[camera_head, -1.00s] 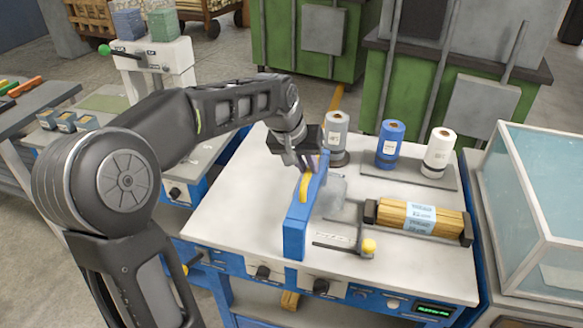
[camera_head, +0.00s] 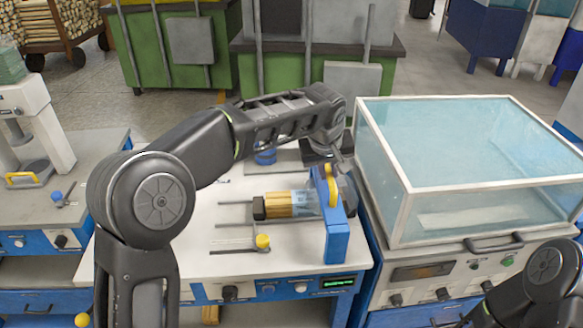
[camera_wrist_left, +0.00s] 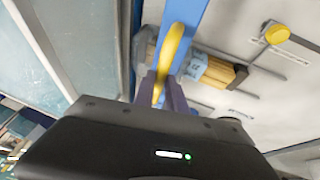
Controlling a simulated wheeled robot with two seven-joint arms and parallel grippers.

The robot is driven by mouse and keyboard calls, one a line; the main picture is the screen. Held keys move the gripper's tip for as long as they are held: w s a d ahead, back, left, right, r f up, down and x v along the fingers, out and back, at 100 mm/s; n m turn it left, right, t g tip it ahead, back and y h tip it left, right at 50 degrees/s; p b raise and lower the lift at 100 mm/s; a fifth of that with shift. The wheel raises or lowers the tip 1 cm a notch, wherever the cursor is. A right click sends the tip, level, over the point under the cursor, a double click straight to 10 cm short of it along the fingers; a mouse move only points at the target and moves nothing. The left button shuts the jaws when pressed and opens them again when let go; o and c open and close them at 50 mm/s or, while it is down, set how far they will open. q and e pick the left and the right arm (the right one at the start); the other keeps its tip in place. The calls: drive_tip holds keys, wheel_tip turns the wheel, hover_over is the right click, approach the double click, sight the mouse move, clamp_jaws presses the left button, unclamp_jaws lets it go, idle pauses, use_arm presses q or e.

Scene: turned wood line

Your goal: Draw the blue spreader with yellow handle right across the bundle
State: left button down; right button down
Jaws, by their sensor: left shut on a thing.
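The blue spreader (camera_head: 337,238) stands upright at the right end of the bundle (camera_head: 275,206), near the table's right edge. My left gripper (camera_head: 328,166) is shut on the yellow handle, which also shows between the fingers in the left wrist view (camera_wrist_left: 172,58). The bundle of yellow wooden sticks has a pale blue printed label (camera_head: 304,203) and dark end holders. My right gripper is out of view; part of that arm shows at lower right.
A clear-walled case (camera_head: 400,185) stands close on the right. A yellow knob (camera_head: 263,241) on a rod lies in front of the bundle. A blue bottle (camera_head: 265,154) stands behind, partly hidden by my arm. The white tabletop (camera_head: 160,240) is clear at left.

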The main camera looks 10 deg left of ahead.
use_arm(q)
drive_tip(key=shift+w+d+r+p, duration=0.15)
drive_tip(key=shift+w+d, duration=0.2)
drive_tip(key=shift+d, duration=0.7)
drive_tip(key=shift+w+d+f+p, duration=0.15)
drive_tip(key=shift+w+d, duration=0.15)
drive_tip(key=shift+d, duration=0.7)
drive_tip(key=shift+r, duration=0.1)
drive_tip(key=c, duration=1.4)
unclamp_jaws()
drive_tip(key=shift+w+d, duration=0.1)
drive_tip(key=shift+d, duration=0.05)
drive_tip(key=shift+c, duration=0.2)
drive_tip(key=shift+o, duration=0.4)
drive_tip(key=b+v, duration=0.1)
drive_tip(key=v, duration=0.6)
drive_tip(key=shift+r, duration=0.35)
drive_tip(key=shift+s, duration=0.2)
